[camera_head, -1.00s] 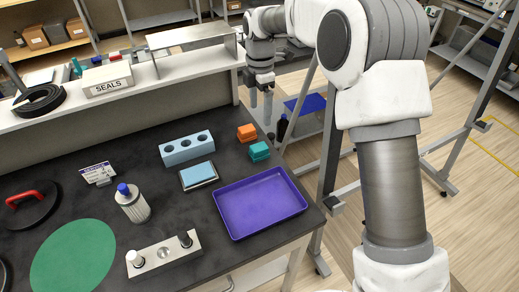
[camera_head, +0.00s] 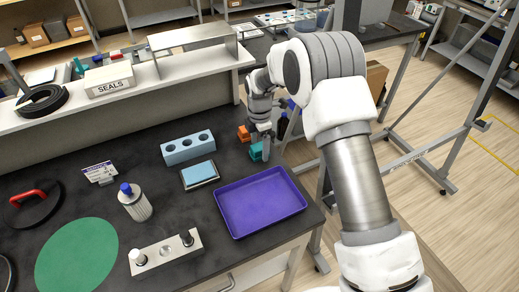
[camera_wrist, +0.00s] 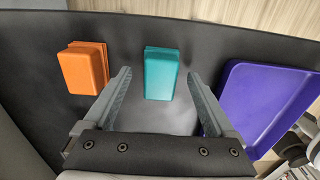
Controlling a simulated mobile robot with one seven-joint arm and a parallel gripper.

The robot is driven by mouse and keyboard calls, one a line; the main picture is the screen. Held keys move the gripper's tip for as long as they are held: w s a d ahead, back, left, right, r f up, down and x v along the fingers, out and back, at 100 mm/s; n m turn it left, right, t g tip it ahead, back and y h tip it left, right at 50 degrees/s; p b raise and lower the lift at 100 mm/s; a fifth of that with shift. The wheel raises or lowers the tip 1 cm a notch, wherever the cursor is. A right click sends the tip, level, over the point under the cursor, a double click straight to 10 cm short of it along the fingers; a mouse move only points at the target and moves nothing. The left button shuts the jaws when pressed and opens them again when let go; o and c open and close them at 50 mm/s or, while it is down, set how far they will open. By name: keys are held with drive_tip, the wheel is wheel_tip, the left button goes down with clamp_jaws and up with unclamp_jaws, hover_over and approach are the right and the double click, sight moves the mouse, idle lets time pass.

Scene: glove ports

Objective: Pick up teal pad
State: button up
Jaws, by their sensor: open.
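The teal pad (camera_wrist: 162,73) is a small block lying on the dark bench top, in the upper middle of the wrist view. In the head view the teal pad (camera_head: 256,152) is partly hidden by my gripper. My gripper (camera_wrist: 160,82) is open and empty, with one finger on each side of the pad's line. The pad's near part lies between the fingertips in the picture; I see no contact. In the head view my gripper (camera_head: 262,148) is low over the bench, right at the pad.
An orange block (camera_wrist: 84,68) lies left of the teal pad. A purple tray (camera_wrist: 228,103) lies to its right, near my right finger. In the head view, a blue holed block (camera_head: 188,149) and a light-blue pad in a dark tray (camera_head: 199,174) stand left of my gripper.

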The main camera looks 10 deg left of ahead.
drive_tip(key=shift+f, duration=0.45)
clamp_jaws()
drive_tip(key=shift+r, duration=0.5)
drive_tip(key=r, duration=0.2)
drive_tip(key=d+r+b, duration=0.1)
drive_tip(key=shift+s+d+r, duration=0.1)
drive_tip(key=shift+s+r, duration=0.2)
drive_tip(key=shift+r, duration=0.1)
drive_tip(key=s+d+r, duration=0.5)
drive_tip(key=d+r, duration=0.1)
drive_tip(key=d, duration=0.3)
drive_tip(key=shift+b, duration=0.45)
drive_tip(key=shift+r, duration=0.1)
